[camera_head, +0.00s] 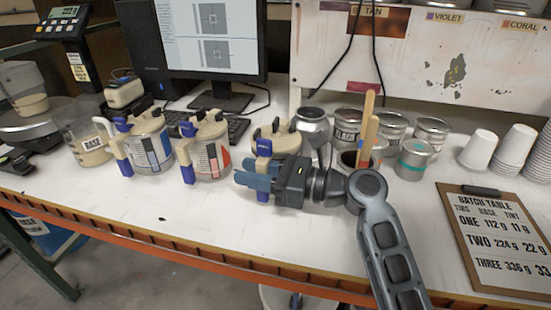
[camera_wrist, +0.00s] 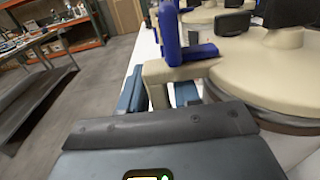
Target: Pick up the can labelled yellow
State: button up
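A third cream-lidded can (camera_head: 277,137) with a blue lever stands on the bench behind my gripper. Its front label is hidden, so I cannot read its colour. My gripper (camera_head: 252,180) has blue fingers and is low at the front of this can. In the wrist view, a can's cream handle (camera_wrist: 157,82) runs down between the two fingers of my gripper (camera_wrist: 160,93). I cannot tell whether the fingers press on it. The cream lid (camera_wrist: 265,75) fills the right of that view. Two similar cans stand to the left, one blue-marked (camera_head: 148,143), one red-marked (camera_head: 204,146).
A clear jug (camera_head: 85,143) and a scale (camera_head: 35,128) are at the left. A clipboard (camera_head: 498,235) and white cups (camera_head: 479,148) are farther right. The bench front is clear.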

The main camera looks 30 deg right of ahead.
grip_shut()
dwell(0.7)
jog(key=shift+r, duration=0.1)
dwell(0.6)
